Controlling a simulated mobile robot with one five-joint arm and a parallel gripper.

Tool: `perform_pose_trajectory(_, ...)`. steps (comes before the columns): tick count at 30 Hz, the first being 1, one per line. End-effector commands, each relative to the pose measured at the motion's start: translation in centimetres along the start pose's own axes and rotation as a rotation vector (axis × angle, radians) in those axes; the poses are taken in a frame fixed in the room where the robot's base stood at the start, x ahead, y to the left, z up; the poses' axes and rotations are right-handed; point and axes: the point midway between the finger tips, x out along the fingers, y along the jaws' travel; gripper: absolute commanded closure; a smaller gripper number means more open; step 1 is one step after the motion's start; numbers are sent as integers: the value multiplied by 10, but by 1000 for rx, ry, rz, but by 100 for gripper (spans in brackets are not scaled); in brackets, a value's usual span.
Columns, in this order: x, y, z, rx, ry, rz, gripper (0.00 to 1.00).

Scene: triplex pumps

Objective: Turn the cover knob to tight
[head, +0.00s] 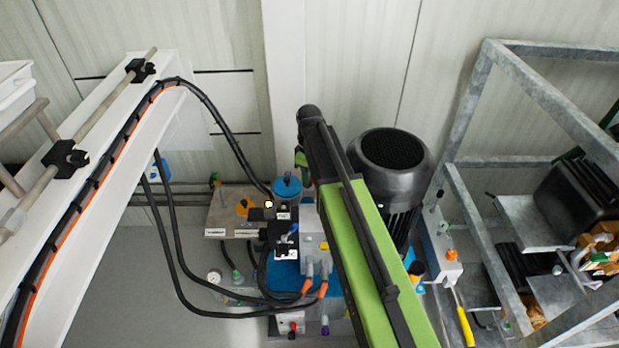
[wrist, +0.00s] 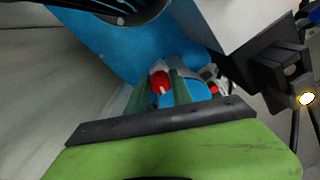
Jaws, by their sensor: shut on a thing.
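A small red knob (wrist: 160,82) with a pale mark shows in the wrist view between the tips of my gripper (wrist: 160,90). I take it to be the cover knob. My gripper's two green fingers are shut on it, one on each side. A round blue part (wrist: 196,92) lies just behind and to the right of the fingers. I cannot read the knob's tight mark.
A black motor (head: 392,165) stands close right of my arm. Black hoses (head: 180,260) loop at the left. A grey metal frame (head: 480,200) stands at the right. In the wrist view, a blue surface (wrist: 110,45) and a white box (wrist: 245,20) are close ahead.

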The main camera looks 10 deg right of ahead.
Motion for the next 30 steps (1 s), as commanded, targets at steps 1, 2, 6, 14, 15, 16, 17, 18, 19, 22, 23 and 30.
perform_pose_trajectory(1,0,0,0,10,0,0,100)
perform_pose_trajectory(2,0,0,0,20,0,0,100)
perform_pose_trajectory(6,0,0,0,87,0,0,100)
perform_pose_trajectory(14,0,-1,0,299,0,0,100)
perform_pose_trajectory(15,0,-1,0,337,0,0,100)
perform_pose_trajectory(16,0,-1,-1,366,0,0,100)
perform_pose_trajectory(17,0,-1,-1,394,0,0,100)
perform_pose_trajectory(18,0,-2,-1,433,0,0,100)
perform_pose_trajectory(19,0,-2,-1,461,0,0,100)
perform_pose_trajectory(22,0,-2,-1,556,0,0,100)
perform_pose_trajectory(23,0,-2,-1,585,0,0,100)
perform_pose_trajectory(30,0,-2,-1,812,0,0,100)
